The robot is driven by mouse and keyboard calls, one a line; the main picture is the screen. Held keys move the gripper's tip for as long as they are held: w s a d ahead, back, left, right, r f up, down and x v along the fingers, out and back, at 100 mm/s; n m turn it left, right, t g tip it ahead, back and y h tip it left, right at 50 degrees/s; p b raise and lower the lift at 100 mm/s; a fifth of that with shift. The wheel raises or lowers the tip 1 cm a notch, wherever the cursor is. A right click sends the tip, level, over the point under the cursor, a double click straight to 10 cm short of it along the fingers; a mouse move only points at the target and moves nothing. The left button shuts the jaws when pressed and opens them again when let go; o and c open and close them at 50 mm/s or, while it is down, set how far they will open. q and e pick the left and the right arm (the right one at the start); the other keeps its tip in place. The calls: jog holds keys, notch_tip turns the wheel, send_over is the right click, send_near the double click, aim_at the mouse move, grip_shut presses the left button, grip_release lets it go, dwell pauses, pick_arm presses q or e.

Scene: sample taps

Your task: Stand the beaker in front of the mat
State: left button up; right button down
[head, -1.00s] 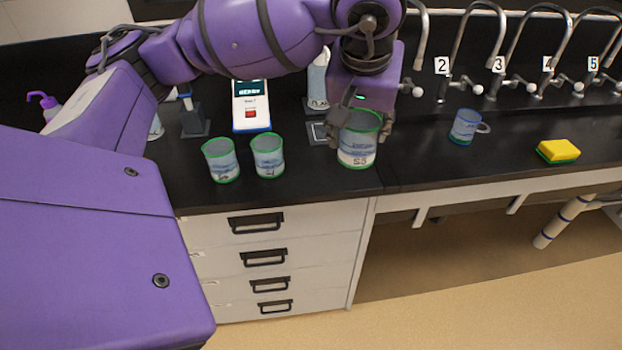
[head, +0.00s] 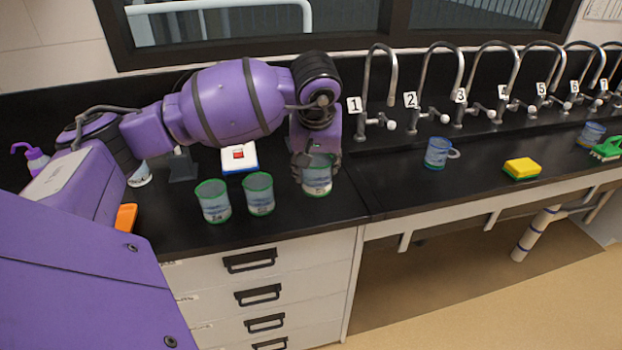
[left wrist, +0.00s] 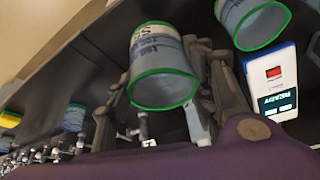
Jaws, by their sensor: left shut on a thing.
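The beaker (head: 317,184), clear with a green rim and printed label, is upright in my left gripper (head: 315,165). My left gripper is shut on it, with a finger at each side in the left wrist view, where the beaker (left wrist: 163,75) also shows. Its base is at or close to the black counter; I cannot tell whether it touches. It is to the right of two similar green-rimmed beakers, the near one (head: 259,195) and the left one (head: 213,202). The mat cannot be made out now; my arm and gripper cover the area behind the beaker. My right gripper is not in view.
A white device with a red button (head: 239,156) stands behind the two beakers. Bare counter (head: 345,210) lies in front of the held beaker.

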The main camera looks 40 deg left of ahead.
aim_at(312, 181)
pick_arm(q)
jog(key=shift+w+a+f, duration=0.3)
jog(key=shift+a+f, duration=0.1)
jog(key=shift+f, duration=0.25)
jog(key=shift+w+a+f, duration=0.3)
jog(key=shift+a+f, duration=0.05)
jog(key=shift+f, duration=0.25)
jog(key=shift+w+a+f, duration=0.2)
jog(key=shift+a+f, duration=0.05)
jog(key=shift+f, duration=0.15)
jog(key=shift+a+f, duration=0.15)
jog(key=shift+f, duration=0.05)
notch_tip(312, 181, down, 3)
jog(key=shift+w+a+f, duration=0.15)
jog(key=shift+f, duration=0.35)
jog(key=o, duration=1.6)
jog(key=shift+r, duration=0.1)
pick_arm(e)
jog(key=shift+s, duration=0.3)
